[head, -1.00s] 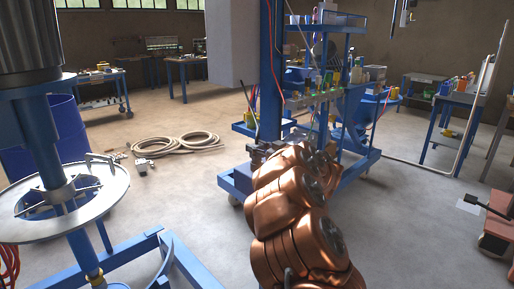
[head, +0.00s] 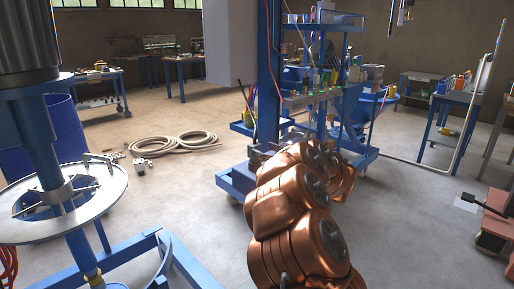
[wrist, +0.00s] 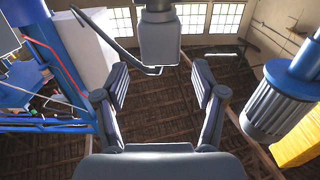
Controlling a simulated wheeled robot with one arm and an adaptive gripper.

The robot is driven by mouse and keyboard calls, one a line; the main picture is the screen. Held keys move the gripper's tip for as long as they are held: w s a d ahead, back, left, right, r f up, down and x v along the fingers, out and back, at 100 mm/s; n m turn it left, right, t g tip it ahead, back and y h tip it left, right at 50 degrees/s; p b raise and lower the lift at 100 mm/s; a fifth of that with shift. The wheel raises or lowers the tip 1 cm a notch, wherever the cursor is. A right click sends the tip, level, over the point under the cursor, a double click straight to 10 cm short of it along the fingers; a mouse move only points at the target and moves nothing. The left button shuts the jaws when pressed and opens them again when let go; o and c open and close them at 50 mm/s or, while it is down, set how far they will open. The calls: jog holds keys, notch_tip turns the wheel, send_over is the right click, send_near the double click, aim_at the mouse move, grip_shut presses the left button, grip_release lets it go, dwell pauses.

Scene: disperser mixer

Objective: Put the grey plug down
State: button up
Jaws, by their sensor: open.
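My gripper (wrist: 160,82) is open in the wrist view, with its two fingers wide apart and nothing between them. A dark grey, block-shaped thing (wrist: 160,42) is beyond the fingertips at the top middle, apart from both fingers. It may be the grey plug, but I cannot tell for sure. A dark bent cable or rod (wrist: 120,50) runs beside it to the left. In the head view my copper-coloured arm hides most of the gripper, and I cannot make out the plug there.
The blue mixer column with a round metal plate (head: 70,208) stands at the left. A blue wheeled trolley (head: 235,180) with a post and tools is beyond my arm. A coiled hose (head: 185,143) lies on the floor. A red machine (head: 495,220) is at the right.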

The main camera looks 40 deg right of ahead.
jog(key=s, duration=0.7)
jog(key=shift+a, duration=0.1)
jog(key=w+d+r+m+g+h, duration=0.1)
jog(key=w+r+m+g+h, duration=0.3)
jog(key=h, duration=0.5)
jog(key=s+a+f+g+y, duration=0.2)
jog(key=s+a+f+g, duration=0.25)
jog(key=a, duration=0.45)
jog(key=s+a+f+g+y, duration=0.1)
jog(key=s+a+f+g, duration=0.3)
jog(key=a, duration=0.5)
jog(key=s+a+f+g+y, duration=0.25)
jog(key=s+a+f, duration=0.3)
jog(key=a, duration=0.35)
jog(key=s+a+f+n+g+y, duration=0.2)
jog(key=s+a+g, duration=0.1)
jog(key=s+a, duration=0.5)
jog(key=s+a+f+n+g+y, duration=0.1)
jog(key=s+a+n+g+y, duration=0.1)
jog(key=s+a, duration=0.7)
jog(key=shift+s+a+f+g, duration=0.25)
jog(key=shift+a+f+g, duration=0.15)
jog(key=shift+a+g, duration=0.1)
